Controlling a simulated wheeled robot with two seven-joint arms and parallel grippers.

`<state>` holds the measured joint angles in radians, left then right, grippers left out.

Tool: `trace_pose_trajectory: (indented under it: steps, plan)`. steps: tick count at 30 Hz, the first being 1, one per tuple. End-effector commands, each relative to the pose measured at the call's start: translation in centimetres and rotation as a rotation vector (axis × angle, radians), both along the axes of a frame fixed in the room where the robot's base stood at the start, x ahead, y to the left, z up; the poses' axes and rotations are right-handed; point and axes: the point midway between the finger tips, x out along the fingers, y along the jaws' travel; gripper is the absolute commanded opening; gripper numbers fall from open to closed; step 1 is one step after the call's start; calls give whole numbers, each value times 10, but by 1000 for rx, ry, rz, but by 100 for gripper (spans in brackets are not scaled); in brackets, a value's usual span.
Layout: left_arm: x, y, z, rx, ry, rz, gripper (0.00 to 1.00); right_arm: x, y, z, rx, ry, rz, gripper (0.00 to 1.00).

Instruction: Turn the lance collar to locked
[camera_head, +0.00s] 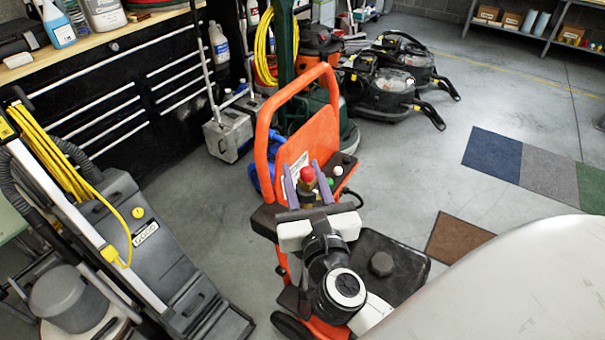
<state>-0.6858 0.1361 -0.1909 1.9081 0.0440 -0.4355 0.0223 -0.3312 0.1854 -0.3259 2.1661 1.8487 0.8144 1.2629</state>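An orange wheeled machine (322,118) with a tall loop handle stands in the centre. On its dark top ledge sits a brass fitting with a red knob (308,174), which I take for the lance collar area. My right gripper (306,177) reaches over the ledge from the near side. Its two purple-grey fingers stand apart, one on each side of the fitting. I cannot tell whether they touch it. The white gripper body and arm hide part of the ledge, and no lock marking can be read. My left gripper is not in view.
A grey and black floor machine (145,240) with a yellow cable stands at the left. A workbench with drawers (125,100) is behind it. Black vacuums (390,80) stand at the back.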

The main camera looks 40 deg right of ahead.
Motion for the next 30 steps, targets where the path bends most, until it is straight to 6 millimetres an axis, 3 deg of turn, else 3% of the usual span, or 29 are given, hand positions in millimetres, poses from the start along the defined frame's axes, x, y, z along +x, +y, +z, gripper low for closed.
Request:
trace_pose_trajectory:
  steps: [3,14,24,30]
  plan:
    - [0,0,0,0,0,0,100,0,0,0,0,1,0,51]
    - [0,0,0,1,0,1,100,0,0,6,1,-2,-1,51]
    - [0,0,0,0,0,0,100,0,0,68,3,-8,-1,51]
    - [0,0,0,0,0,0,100,0,0,94,2,-4,0,51]
